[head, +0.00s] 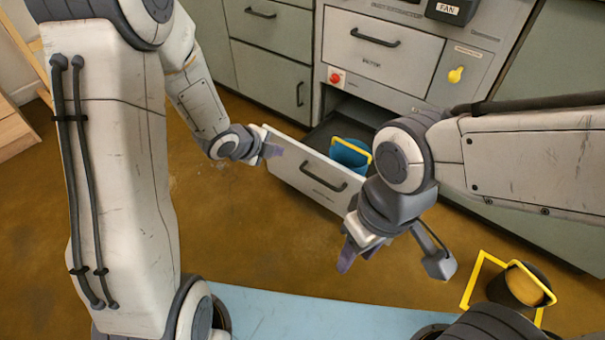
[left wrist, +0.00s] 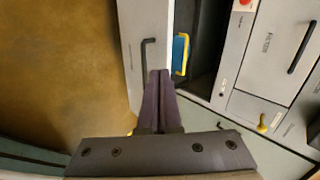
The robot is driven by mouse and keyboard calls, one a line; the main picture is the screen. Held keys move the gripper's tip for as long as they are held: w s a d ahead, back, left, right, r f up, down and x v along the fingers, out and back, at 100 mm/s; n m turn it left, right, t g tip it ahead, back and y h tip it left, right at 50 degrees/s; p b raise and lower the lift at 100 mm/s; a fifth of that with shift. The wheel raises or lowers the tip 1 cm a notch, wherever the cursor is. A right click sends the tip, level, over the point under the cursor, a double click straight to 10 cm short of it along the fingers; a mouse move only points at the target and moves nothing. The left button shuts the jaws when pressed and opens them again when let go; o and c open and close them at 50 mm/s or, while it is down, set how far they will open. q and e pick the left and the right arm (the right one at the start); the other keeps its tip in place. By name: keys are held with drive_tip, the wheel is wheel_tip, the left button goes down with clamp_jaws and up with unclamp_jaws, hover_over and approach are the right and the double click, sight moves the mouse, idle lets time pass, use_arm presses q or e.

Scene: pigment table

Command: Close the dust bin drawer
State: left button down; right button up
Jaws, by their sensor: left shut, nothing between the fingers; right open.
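The dust bin drawer (head: 292,169) is pulled out from the cabinet in the head view, with a dark bar handle (head: 324,178) on its light grey front. A blue bin with a yellow rim (head: 349,154) sits inside it. My left gripper (head: 271,151) is shut and empty at the left end of the drawer front; I cannot tell whether it touches. In the left wrist view the shut fingers (left wrist: 158,100) overlap the picture of the drawer front (left wrist: 151,28), near its handle (left wrist: 146,60). My right gripper (head: 355,256) is open and empty, in front of the drawer's right part.
The cabinet has a closed drawer (head: 378,50) above, a red button (head: 336,78) and a yellow knob (head: 456,75). A dark bucket with a yellow rim (head: 519,287) stands on the floor at the lower right, beside a yellow frame (head: 479,276). Brown floor is clear left of the drawer.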

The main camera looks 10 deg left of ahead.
use_arm(q)
wheel_tip(320, 180, down, 4)
drive_tip(key=m+b, duration=0.1)
drive_tip(key=b, duration=0.7)
approach(308, 155)
wheel_tip(308, 155, down, 5)
drive_tip(key=w, duration=0.2)
drive_tip(key=shift+w+d+r+h, duration=0.15)
drive_tip(key=shift+w+d+h, duration=0.25)
drive_tip(key=shift+w+d, duration=0.15)
drive_tip(key=shift+w+d+r, duration=0.1)
drive_tip(key=shift+w+d, duration=0.1)
drive_tip(key=shift+w, duration=0.05)
use_arm(e)
wheel_tip(308, 155, down, 10)
drive_tip(key=shift+r, duration=0.1)
